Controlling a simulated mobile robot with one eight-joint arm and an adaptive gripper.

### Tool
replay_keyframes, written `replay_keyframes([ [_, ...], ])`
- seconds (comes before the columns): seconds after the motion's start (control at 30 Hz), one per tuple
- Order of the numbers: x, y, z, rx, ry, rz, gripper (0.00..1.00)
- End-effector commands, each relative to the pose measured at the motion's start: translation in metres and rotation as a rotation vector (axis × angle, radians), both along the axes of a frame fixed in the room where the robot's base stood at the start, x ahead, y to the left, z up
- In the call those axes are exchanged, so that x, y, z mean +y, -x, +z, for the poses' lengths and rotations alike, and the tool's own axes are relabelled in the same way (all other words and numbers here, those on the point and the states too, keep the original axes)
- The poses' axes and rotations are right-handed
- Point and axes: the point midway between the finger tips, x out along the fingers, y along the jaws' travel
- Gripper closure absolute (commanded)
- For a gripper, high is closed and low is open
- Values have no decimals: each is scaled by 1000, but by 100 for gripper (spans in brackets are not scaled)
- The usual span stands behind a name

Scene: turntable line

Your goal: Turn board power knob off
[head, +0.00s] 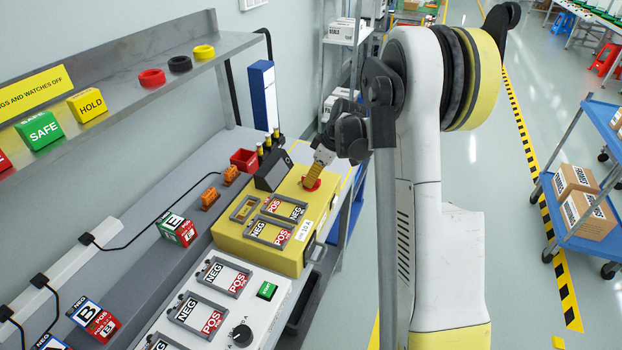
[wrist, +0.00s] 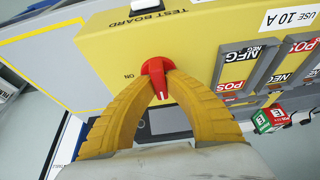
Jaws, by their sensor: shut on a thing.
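The yellow test board (head: 238,238) stands on the bench in the head view; its yellow face (wrist: 195,55) fills much of the wrist view. The red power knob (wrist: 157,76) is on that face, beside the printed word ON and near the words TEST BOARD. Its white mark points toward the bottom of the wrist picture, while ON is to its left. My gripper (wrist: 158,72) is shut on the knob, with a ribbed yellow finger at either side. In the head view my gripper (head: 315,178) comes down onto the red knob (head: 311,185), which is partly covered.
A dark angled display (head: 272,172) stands on the board, left of my gripper. Slots with NEG and POS labels (head: 284,208) are nearby. A white board (head: 240,300) with a black dial (head: 241,335) is in front. A steel shelf (head: 140,85) hangs over the bench.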

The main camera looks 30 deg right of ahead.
Motion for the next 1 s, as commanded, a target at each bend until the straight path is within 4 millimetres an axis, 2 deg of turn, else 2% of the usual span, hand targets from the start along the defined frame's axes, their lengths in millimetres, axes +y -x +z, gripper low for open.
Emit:
replay_keyframes([
  [0.3,0,1,-1,2,1,0,100],
  [0.33,0,1,-1,2,1,0,77],
  [0.37,0,1,-1,2,1,0,68],
  [0.4,0,1,-1,2,1,0,63],
  [0.77,-2,2,5,1,0,-1,63],
  [0.87,-5,6,19,1,1,-2,63],
  [1.0,-13,16,47,1,1,-2,63],
])
